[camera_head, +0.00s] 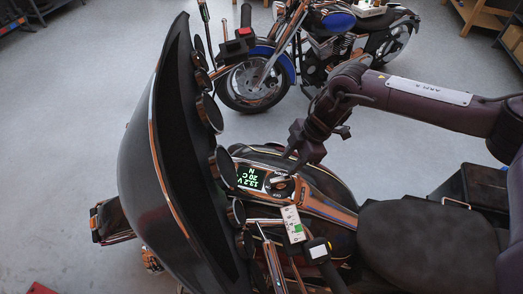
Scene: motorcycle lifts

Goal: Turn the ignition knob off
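The ignition knob (279,186) is a small round dark and metallic piece on the tank console of the near motorcycle, just right of a lit display (251,178) with green characters. My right gripper (293,166) comes in from the upper right and points down at the knob. Its fingertips are at or just above the knob; I cannot tell whether they touch it. The fingers are dark and small, so their opening is unclear. My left gripper is not in view.
A large black fairing (170,165) with round gauges stands left of the console. Handlebar controls (318,250) and a light switch box (292,224) sit below it. The dark seat (410,240) is at right. A blue motorcycle (300,55) stands behind, across open grey floor.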

